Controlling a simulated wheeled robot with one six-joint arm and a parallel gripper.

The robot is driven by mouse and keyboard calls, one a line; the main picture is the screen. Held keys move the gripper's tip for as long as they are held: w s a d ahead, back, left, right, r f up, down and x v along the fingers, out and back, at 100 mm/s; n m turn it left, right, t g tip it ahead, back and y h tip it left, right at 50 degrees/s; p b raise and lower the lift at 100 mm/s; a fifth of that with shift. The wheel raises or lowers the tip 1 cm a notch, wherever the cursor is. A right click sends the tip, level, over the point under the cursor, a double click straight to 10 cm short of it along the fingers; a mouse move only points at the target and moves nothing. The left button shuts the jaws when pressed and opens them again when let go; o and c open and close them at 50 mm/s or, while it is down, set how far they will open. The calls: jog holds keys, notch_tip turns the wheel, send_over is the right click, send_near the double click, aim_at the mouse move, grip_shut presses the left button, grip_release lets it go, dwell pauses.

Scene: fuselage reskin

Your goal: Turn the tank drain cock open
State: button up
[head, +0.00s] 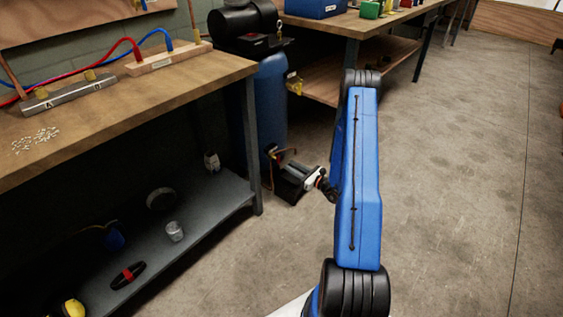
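The tank (271,95) is a blue upright cylinder with a black compressor head on top, standing between two benches. A small brass and reddish fitting (278,152) shows low on the tank, just above my gripper; it may be the drain cock, but its handle position is too small to make out. My gripper (284,178) is low by the tank's foot, at the end of my blue arm. Its dark body hides the fingertips and part of the tank's base. I cannot tell whether it touches the fitting or how wide it is.
A wooden bench (190,82) with a manifold and red and blue hoses stands left, over a grey lower shelf (190,222) holding small items. Another bench (345,22) stands behind. A yellow fitting (294,84) sticks out from the tank's upper right. The concrete floor at right is clear.

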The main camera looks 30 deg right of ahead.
aim_at(276, 158)
jog(key=x, duration=0.7)
grip_shut()
